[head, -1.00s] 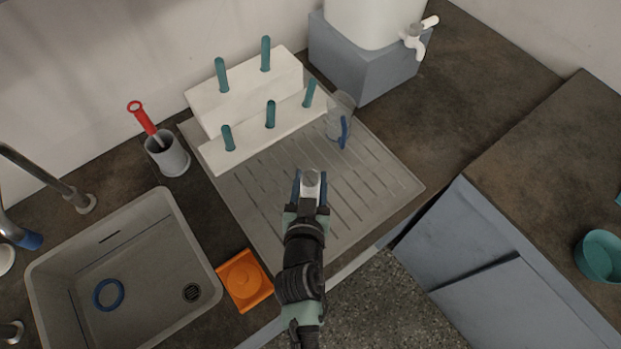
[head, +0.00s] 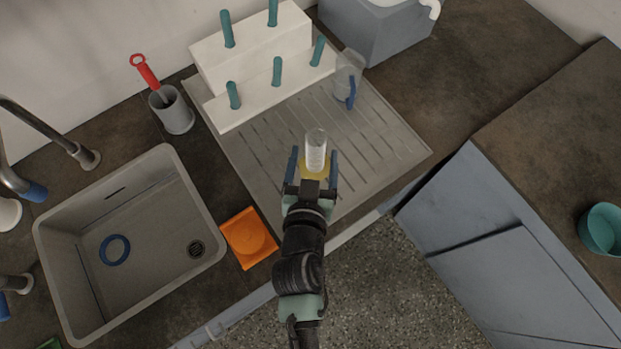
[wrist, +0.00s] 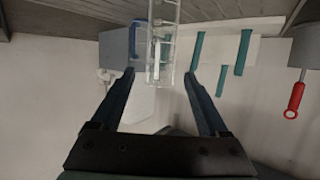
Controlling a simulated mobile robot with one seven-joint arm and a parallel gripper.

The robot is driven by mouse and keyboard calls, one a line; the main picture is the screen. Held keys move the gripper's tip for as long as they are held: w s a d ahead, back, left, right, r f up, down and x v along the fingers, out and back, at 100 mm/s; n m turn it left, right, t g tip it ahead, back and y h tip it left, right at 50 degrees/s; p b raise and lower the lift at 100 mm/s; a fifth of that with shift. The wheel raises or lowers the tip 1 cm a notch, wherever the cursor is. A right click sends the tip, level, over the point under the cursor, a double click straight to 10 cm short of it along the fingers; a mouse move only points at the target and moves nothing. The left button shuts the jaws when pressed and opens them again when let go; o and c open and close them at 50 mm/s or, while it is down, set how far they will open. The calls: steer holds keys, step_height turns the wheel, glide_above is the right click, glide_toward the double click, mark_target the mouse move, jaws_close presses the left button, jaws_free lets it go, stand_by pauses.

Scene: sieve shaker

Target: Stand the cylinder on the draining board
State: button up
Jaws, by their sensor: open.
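The clear graduated cylinder (head: 316,148) with a yellow base (head: 316,174) stands upright on the grooved grey draining board (head: 394,150), near its front edge. My gripper (head: 314,156) is open, with one blue finger on each side of the cylinder and a visible gap on both sides. In the wrist view, the picture is upside down. The cylinder (wrist: 162,45) shows there between and beyond the open fingers (wrist: 160,75), its rim toward me. Its base is out of that frame.
A white stepped rack (head: 250,55) with teal pegs stands at the back of the board. A clear jug with a blue handle (head: 349,75) is at the back right. An orange piece (head: 248,238) and the sink (head: 130,245) lie left. The board's right side is clear.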

steer(key=v, duration=0.6)
steer(key=shift+s+r+b, duration=0.2)
steer(key=shift+s+b, duration=0.1)
steer(key=shift+b, duration=0.1)
steer(key=w+d+r+t, duration=0.1)
steer(key=w+r+t, duration=0.4)
steer(key=r, duration=1.1)
steer(key=w+r+t, duration=0.2)
steer(key=w+r, duration=0.6)
steer(key=r, duration=0.8)
steer(key=s+r+t, duration=0.3)
steer(key=s+r, duration=0.1)
steer(key=r, duration=0.9)
steer(key=s+r+n+t+y, duration=0.1)
steer(key=s+r+t, duration=0.2)
steer(key=r, duration=1)
steer(key=shift+s+a, duration=0.15)
steer(key=shift+s, duration=1)
steer(key=shift+r, duration=0.15)
